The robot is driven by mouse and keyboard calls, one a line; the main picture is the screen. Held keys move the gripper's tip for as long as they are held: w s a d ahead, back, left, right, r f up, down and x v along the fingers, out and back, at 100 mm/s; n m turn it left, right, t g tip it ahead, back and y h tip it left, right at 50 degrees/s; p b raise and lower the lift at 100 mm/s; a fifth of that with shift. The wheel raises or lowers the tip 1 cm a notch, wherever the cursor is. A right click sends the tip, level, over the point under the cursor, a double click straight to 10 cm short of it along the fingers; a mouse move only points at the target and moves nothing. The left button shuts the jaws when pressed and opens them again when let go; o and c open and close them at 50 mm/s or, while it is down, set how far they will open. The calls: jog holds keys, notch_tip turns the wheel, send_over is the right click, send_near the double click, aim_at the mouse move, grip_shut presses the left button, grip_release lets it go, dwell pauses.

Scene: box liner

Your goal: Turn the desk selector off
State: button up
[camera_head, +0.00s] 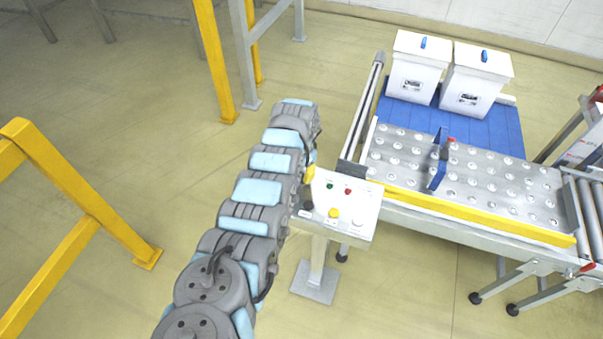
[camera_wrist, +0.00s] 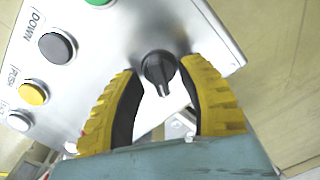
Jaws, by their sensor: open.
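The control desk (camera_head: 343,203) is a light grey panel on a post; its face (camera_wrist: 115,55) fills much of the wrist view. The selector (camera_wrist: 158,67) is a black round knob near the panel's edge, its handle pointing toward the bottom of the wrist picture. My gripper (camera_wrist: 161,70) is open, with one yellow finger on each side of the knob; I cannot tell whether either touches it. In the head view only a bit of yellow finger (camera_head: 309,173) shows at the desk's upper left edge, and I cannot make out the selector there.
Close to the selector are a green button (camera_wrist: 98,1), a black DOWN button (camera_wrist: 57,47) and a yellow PUSH button (camera_wrist: 33,93). A ball-transfer table (camera_head: 470,175) with two white bins (camera_head: 420,65) stands right of the desk. Yellow guard rails (camera_head: 80,190) stand at left.

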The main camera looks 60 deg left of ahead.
grip_shut()
jog(key=shift+d+f+n, duration=0.1)
jog(key=shift+n, duration=0.2)
dwell(0.3)
jog(key=n, duration=0.9)
jog(key=shift+f+b, duration=0.1)
jog(key=shift+b, duration=0.2)
jog(key=shift+n+b, duration=0.35)
jog(key=shift+n, duration=0.85)
